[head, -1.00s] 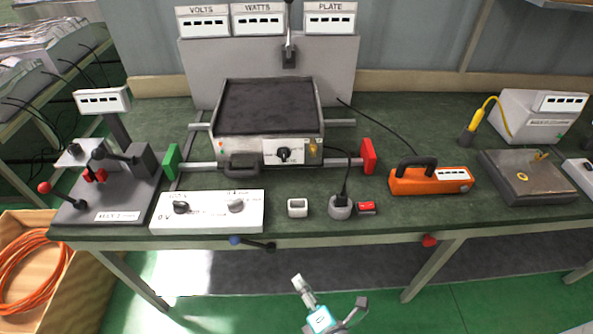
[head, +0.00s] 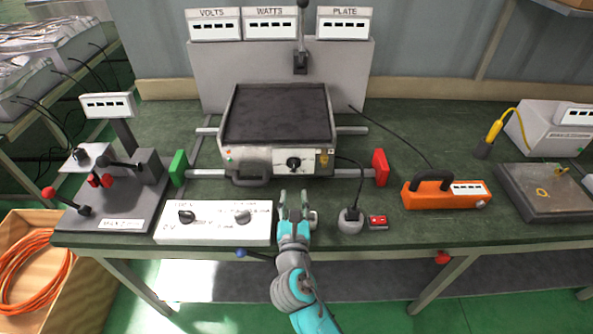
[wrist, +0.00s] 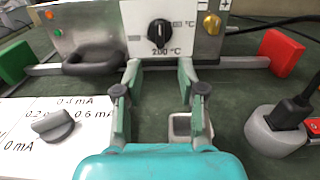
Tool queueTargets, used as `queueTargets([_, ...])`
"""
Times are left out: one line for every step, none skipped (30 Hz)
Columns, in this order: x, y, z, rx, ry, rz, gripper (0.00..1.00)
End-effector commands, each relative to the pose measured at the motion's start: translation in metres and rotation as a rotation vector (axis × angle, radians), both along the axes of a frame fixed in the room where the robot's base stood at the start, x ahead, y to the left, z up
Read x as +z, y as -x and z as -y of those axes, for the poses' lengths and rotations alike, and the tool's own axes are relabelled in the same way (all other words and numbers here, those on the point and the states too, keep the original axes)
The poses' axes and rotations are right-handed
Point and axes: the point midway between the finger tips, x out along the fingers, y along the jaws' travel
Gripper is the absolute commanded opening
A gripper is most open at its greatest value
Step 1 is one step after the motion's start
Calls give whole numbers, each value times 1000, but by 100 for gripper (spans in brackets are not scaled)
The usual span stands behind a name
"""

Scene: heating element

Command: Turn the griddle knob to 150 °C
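The griddle (head: 276,115) sits on the bench with a dark flat plate on top. Its black knob (head: 294,164) is on the white front dial panel; in the wrist view the knob (wrist: 159,33) stands with its white mark down toward "200 °C". Another label ending in "°C" lies right of it, partly unreadable. My gripper (head: 294,197) is in front of the griddle, below the knob and apart from it. In the wrist view its two fingers (wrist: 159,80) are spread with nothing between them.
A white control box (head: 216,237) with two knobs lies left of my gripper. Green (head: 178,168) and red (head: 380,167) end blocks flank the griddle.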

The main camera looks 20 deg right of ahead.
Motion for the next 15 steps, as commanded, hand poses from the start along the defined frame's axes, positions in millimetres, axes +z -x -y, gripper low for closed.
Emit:
queueTargets([1, -7, 3, -2, -1, 1, 40])
queueTargets([1, -11, 4, -1, -2, 2, 40])
queueTargets([1, -18, 7, -1, -1, 3, 40])
queueTargets([1, -23, 8, -2, -2, 2, 40])
queueTargets([1, -28, 10, -3, -3, 2, 40])
queueTargets([1, -35, 12, -2, -3, 2, 40])
queueTargets([1, -40, 14, -1, -3, 2, 40])
queueTargets([1, -45, 16, -2, -2, 3, 40])
queueTargets([1, -52, 18, -2, -3, 2, 40])
queueTargets([1, -57, 19, -1, -4, 1, 40])
queueTargets([1, -61, 21, -1, -4, 1, 40])
queueTargets([1, -67, 23, 0, -3, 2, 40])
queueTargets([1, -71, 24, 0, -3, 2, 40])
queueTargets([0, -74, 25, 0, -3, 2, 40])
queueTargets([1, -79, 26, 0, -3, 2, 40])
